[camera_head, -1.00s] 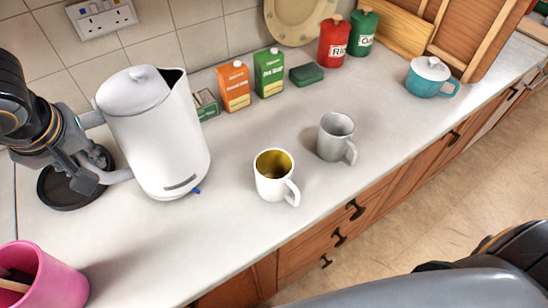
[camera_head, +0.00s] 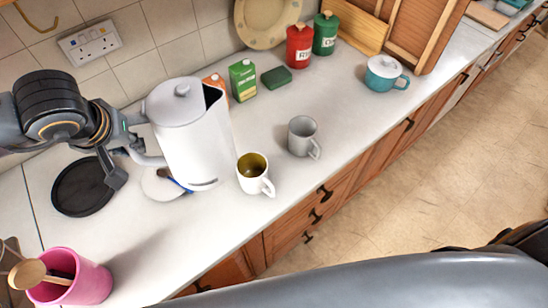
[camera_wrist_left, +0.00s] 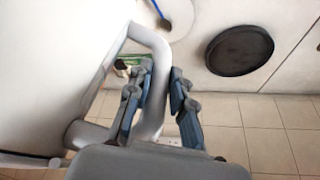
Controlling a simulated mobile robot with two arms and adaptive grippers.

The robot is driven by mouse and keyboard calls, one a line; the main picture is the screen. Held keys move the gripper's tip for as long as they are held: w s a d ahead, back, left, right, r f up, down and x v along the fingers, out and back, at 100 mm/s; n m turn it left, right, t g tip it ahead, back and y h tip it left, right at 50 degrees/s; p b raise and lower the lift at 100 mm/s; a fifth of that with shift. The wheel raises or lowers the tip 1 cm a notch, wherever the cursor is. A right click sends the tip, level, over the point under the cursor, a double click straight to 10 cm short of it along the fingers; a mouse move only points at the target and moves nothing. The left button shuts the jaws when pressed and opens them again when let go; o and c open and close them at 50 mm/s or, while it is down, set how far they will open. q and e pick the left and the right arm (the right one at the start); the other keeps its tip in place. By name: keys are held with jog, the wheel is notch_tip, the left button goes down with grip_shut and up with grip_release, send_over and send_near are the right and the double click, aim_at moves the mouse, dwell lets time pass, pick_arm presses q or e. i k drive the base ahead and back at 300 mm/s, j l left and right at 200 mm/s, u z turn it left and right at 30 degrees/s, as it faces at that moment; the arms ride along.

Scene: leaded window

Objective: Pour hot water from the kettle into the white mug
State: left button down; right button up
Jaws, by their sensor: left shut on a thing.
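The white kettle (camera_head: 195,140) stands out in the head view, with its lid on and its spout toward the right. My left gripper (camera_head: 128,152) is shut on the kettle's handle (camera_wrist_left: 155,45), as the left wrist view (camera_wrist_left: 160,85) also shows. The kettle is about upright, off its black round base (camera_head: 84,187), and looks held above the counter. The white mug (camera_head: 255,184) stands upright just right of the kettle's lower body, its inside olive-yellow. The kettle's spout is above and left of the mug. I see no water stream. My right gripper is out of view.
A grey mug (camera_head: 303,137) stands right of the white mug. A white disc with a blue-handled thing (camera_head: 165,184) lies behind the kettle. A pink pot (camera_head: 85,283) is front left.

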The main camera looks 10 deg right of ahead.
aim_at(252, 167)
jog(key=k+z, duration=0.15)
jog(key=z, duration=0.3)
jog(key=k+l+z, duration=0.1)
jog(key=z, duration=0.4)
jog(key=k+l+z, duration=0.1)
jog(key=z, duration=0.35)
